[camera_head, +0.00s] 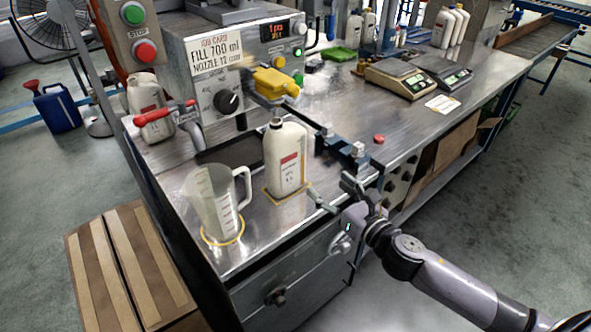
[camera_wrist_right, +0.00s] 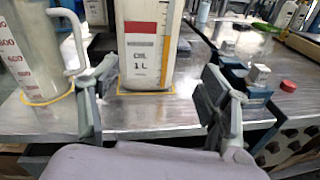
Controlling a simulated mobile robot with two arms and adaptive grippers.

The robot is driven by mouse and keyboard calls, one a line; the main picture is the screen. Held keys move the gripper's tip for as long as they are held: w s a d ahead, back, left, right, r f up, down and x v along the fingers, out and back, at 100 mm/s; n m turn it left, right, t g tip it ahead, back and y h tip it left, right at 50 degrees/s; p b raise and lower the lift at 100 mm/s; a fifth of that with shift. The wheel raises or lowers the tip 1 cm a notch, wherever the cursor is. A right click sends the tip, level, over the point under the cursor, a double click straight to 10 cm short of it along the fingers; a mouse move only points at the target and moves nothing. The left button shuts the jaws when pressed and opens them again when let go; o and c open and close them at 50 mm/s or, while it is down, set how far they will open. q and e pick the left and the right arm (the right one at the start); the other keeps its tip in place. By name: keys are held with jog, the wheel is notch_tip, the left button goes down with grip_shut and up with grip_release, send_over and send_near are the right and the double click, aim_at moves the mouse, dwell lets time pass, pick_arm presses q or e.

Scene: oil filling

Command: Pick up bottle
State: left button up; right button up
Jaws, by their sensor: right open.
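A white oil bottle (camera_head: 286,158) with a red label stands upright on the metal bench, inside a yellow outline. My right gripper (camera_head: 329,187) is open and empty, just in front of the bottle and to its right in the head view. In the right wrist view the bottle (camera_wrist_right: 147,60) stands beyond and between the two spread fingers, apart from both. Its label reads "OIL 1 L", and its top is cut off there. My left gripper is not in view.
A clear measuring jug (camera_head: 212,203) stands left of the bottle, its handle towards it. The filling machine (camera_head: 213,75) with a yellow nozzle (camera_head: 276,82) is behind. A dark fixture (camera_head: 342,150) and red button (camera_head: 379,139) lie to the right. A cardboard box (camera_head: 128,262) is on the floor.

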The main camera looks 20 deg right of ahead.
aim_at(292, 147)
jog(key=o, duration=0.4)
jog(key=r, duration=0.1)
jog(key=a+r+n, duration=0.1)
jog(key=r+n+y, duration=0.1)
jog(key=r, duration=0.1)
jog(key=shift+a+t, duration=0.3)
jog(key=shift+a, duration=0.05)
jog(key=shift+o, duration=1)
jog(key=p+x, duration=0.2)
jog(key=x, duration=0.8)
jog(key=shift+w+a, duration=0.1)
jog(key=shift+w, duration=0.05)
jog(key=shift+w+a+f+p, duration=0.15)
jog(key=shift+w+p, duration=0.15)
jog(key=shift+w, duration=0.2)
jog(key=x, duration=0.2)
jog(key=p+x, duration=0.1)
jog(key=x, duration=0.1)
jog(key=shift+r, duration=0.25)
jog(key=shift+w+f, duration=0.1)
jog(key=shift+w, duration=0.5)
